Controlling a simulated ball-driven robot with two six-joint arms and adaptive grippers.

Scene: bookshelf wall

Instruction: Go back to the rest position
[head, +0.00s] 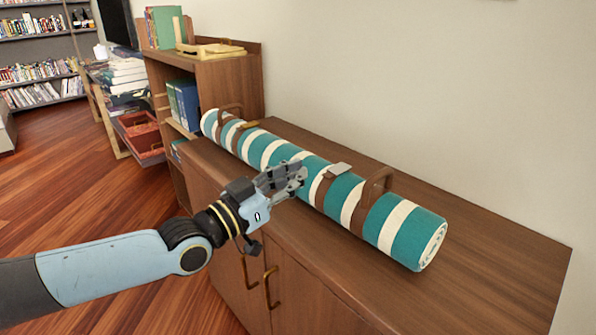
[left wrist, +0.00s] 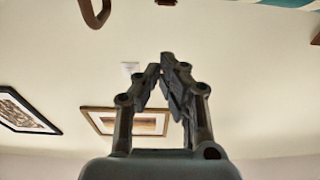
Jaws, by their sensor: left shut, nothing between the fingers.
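My left gripper (head: 296,176) is shut and empty. In the head view it is in front of the middle of a long rolled mat with teal and white stripes (head: 273,154). I cannot tell whether its fingertips touch the mat. The mat lies lengthwise on a wooden cabinet (head: 500,262) and has brown straps and handles. In the left wrist view the gripper's closed fingers (left wrist: 165,75) point up the picture, and a bit of the teal mat (left wrist: 285,3) shows at the top right. My right gripper is not in view.
A wooden shelf unit (head: 235,75) with books and a small wooden tray (head: 212,48) on top stands beyond the cabinet. Farther back are a stack of books (head: 125,75) and red drawers (head: 140,130). The wood floor (head: 80,200) at the left is clear.

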